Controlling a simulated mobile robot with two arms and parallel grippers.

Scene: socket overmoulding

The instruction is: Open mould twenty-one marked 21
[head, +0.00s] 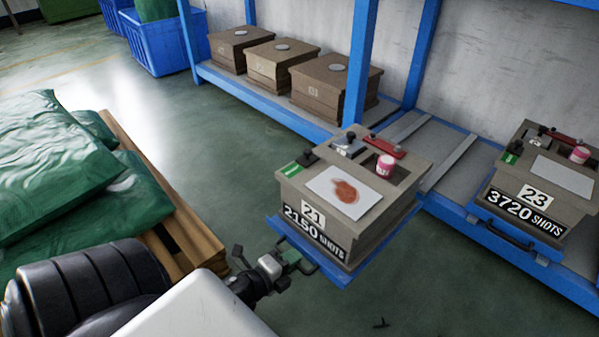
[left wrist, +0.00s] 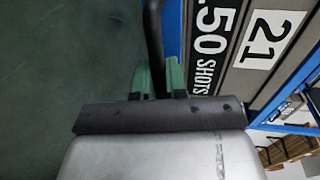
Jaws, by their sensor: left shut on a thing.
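Mould 21 (head: 372,232) is a grey-brown box with "21" and "2150 SHOTS" on its front. It sits on a blue sliding tray (head: 345,277), which stands out from the rack. Its top carries a white sheet (head: 322,188) with a red-brown stain, a pink-red can (head: 385,166) and a red bar (head: 386,147). My left gripper (head: 297,262) is shut on the tray's dark handle (left wrist: 153,45) at the front. In the left wrist view, its green fingers (left wrist: 157,80) sit on both sides of the handle. My right gripper is not in view.
Mould 23 (head: 545,180) sits on its own tray to the right, farther back in the blue rack (head: 450,175). Several plain brown boxes (head: 275,60) stand on the shelf behind. Green sacks (head: 50,165) on a wooden pallet (head: 165,195) lie left. Green floor is open between.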

